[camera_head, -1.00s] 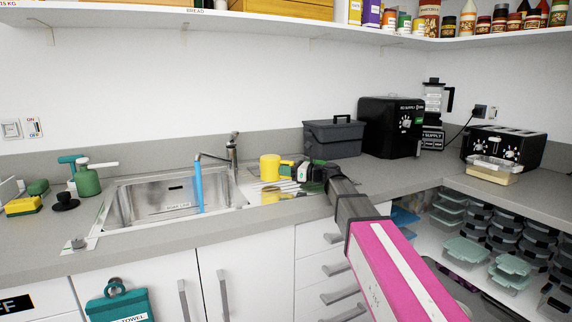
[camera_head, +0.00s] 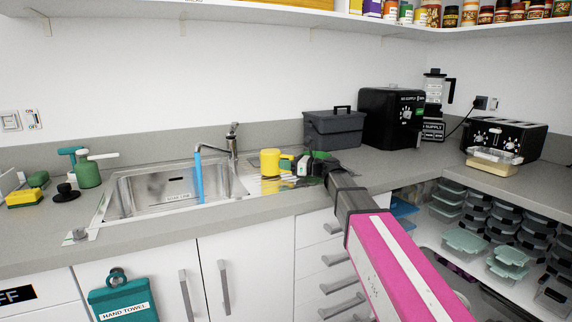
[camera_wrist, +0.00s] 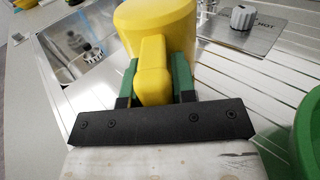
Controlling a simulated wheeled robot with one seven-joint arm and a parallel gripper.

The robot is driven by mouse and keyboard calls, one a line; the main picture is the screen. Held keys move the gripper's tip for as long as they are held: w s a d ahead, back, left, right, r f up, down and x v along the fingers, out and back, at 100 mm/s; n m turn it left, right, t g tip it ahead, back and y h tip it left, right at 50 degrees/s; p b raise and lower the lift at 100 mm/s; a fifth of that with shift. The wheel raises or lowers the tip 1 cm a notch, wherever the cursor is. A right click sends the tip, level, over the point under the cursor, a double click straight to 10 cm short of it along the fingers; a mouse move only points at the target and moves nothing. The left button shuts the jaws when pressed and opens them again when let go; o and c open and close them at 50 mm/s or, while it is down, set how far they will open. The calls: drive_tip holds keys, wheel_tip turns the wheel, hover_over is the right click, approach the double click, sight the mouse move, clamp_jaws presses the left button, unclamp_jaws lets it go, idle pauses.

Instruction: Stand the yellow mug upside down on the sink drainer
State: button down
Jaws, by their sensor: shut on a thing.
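The yellow mug (camera_head: 270,163) is at the right of the sink, over the drainer (camera_head: 246,181). In the wrist view the mug (camera_wrist: 155,22) shows a closed, plain yellow upper side, so it looks bottom up and about upright. My gripper (camera_head: 288,164) is on the mug's right. In the wrist view its green fingers (camera_wrist: 154,80) are shut on the mug's handle. The ribbed metal drainer (camera_wrist: 232,75) lies under and around the mug. Whether the mug's rim touches it I cannot tell; the lower edge is hidden.
The sink basin (camera_head: 165,190) and tap (camera_head: 232,145) are to the left. A dark grey box (camera_head: 333,132) stands behind my gripper. A green round thing (camera_wrist: 308,140) is close at the wrist view's right edge.

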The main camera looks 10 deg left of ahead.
drive_tip(key=shift+f, duration=0.45)
drive_tip(key=c, duration=0.8)
unclamp_jaws()
drive_tip(key=shift+c, duration=0.2)
